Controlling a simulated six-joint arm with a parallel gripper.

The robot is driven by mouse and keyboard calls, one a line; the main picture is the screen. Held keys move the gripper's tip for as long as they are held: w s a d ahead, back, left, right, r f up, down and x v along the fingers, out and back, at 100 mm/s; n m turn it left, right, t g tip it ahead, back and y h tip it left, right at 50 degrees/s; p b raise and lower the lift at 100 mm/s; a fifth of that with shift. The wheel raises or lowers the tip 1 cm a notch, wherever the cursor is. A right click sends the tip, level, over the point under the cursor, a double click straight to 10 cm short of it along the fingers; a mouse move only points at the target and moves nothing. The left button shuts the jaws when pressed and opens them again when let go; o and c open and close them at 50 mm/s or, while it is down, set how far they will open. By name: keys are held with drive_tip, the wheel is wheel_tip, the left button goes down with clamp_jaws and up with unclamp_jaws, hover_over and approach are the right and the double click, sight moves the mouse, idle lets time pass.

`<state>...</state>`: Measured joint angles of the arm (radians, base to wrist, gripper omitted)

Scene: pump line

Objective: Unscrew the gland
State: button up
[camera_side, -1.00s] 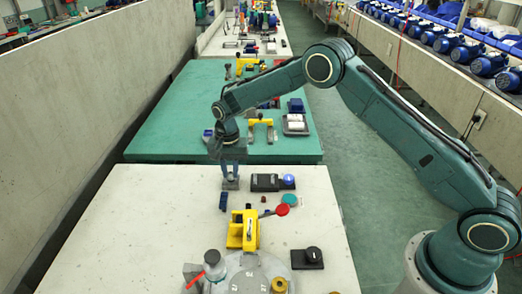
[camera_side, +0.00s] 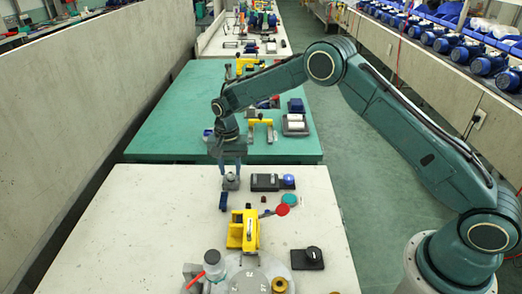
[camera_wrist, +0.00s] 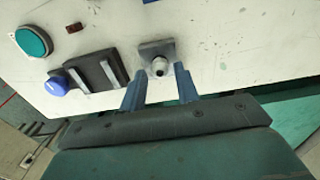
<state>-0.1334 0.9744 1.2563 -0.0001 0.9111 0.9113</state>
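The gland (camera_wrist: 159,66) is a small pale, rounded fitting on a grey square plate (camera_wrist: 147,48) on the white bench. In the side view, the plate (camera_side: 231,185) shows beneath my gripper (camera_side: 231,173). My gripper also shows in the wrist view (camera_wrist: 156,76), its two blue fingers apart. The gland shows in the gap between the fingertips, seemingly just past them. Nothing is held between the fingers. I cannot tell from these views how much height separates the tips from the gland.
A dark block with light bars (camera_wrist: 101,72), a blue knob (camera_wrist: 56,85) and a green button (camera_wrist: 33,41) lie beside the plate. A yellow fixture (camera_side: 243,230) and a black box with a knob (camera_side: 308,258) stand nearer. The bench's left side is mostly clear.

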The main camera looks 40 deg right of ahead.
drive_tip(key=shift+r, duration=1.85)
drive_tip(key=shift+n, duration=0.3)
